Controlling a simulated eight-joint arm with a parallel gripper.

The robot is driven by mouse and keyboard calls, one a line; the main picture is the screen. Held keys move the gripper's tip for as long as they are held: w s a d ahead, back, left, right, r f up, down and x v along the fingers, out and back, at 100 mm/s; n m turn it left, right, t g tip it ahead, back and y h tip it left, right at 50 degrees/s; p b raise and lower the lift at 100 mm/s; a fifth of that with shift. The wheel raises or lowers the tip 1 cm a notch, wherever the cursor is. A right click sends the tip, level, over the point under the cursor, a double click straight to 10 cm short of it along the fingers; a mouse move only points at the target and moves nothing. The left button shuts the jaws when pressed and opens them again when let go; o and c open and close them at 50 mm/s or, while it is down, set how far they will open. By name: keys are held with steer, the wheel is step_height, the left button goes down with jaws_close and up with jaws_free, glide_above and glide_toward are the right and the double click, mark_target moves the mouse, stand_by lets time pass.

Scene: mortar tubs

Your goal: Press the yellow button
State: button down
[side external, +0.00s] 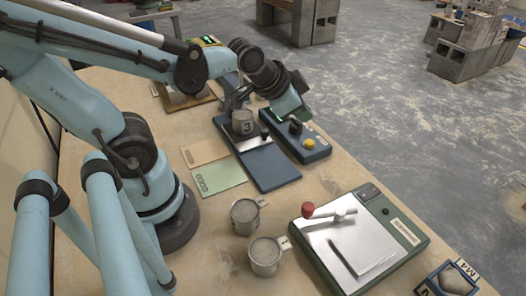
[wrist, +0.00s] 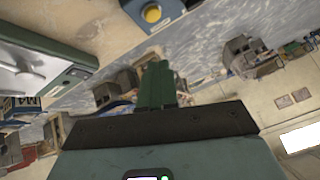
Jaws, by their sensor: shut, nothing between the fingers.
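The yellow button (side external: 309,143) is a round cap on top of a dark blue box (side external: 313,155). A black knob (side external: 295,127) stands on the same box, behind the button. In the wrist view the yellow button (wrist: 152,13) shows at the top edge, with only part of its blue box (wrist: 175,7) in frame. My gripper (side external: 306,115) is above the far end of the box, near the black knob, and apart from the button. Its green fingers (wrist: 157,68) are together and empty in the wrist view.
A mug marked 3 (side external: 243,123) stands on a device left of the box. Two mugs (side external: 245,216) (side external: 265,256) and a green-edged device (side external: 412,240) with a red knob (side external: 308,209) are nearer the camera. Cards (side external: 218,176) lie flat. Bare tabletop (side external: 345,172) lies right of the box.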

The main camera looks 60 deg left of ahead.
steer(key=s+n, duration=0.1)
steer(key=s+r+n, duration=0.1)
steer(key=s, duration=0.1)
steer(key=s+d+n+g, duration=0.1)
steer(key=shift+s+r+n, duration=0.15)
steer(key=shift+s+n, duration=0.1)
steer(key=shift+n, duration=0.15)
step_height(320, 180, up, 4)
steer(key=g, duration=0.6)
glide_above(309, 142)
steer(key=s, duration=0.1)
steer(key=shift+s+d+r, duration=0.15)
steer(key=shift+s+d, duration=0.05)
steer(key=shift+d, duration=0.15)
steer(key=f, duration=0.9)
steer(key=w+f, duration=0.1)
steer(key=f, duration=0.4)
steer(key=shift+w+a, duration=0.1)
steer(key=shift+a, duration=0.2)
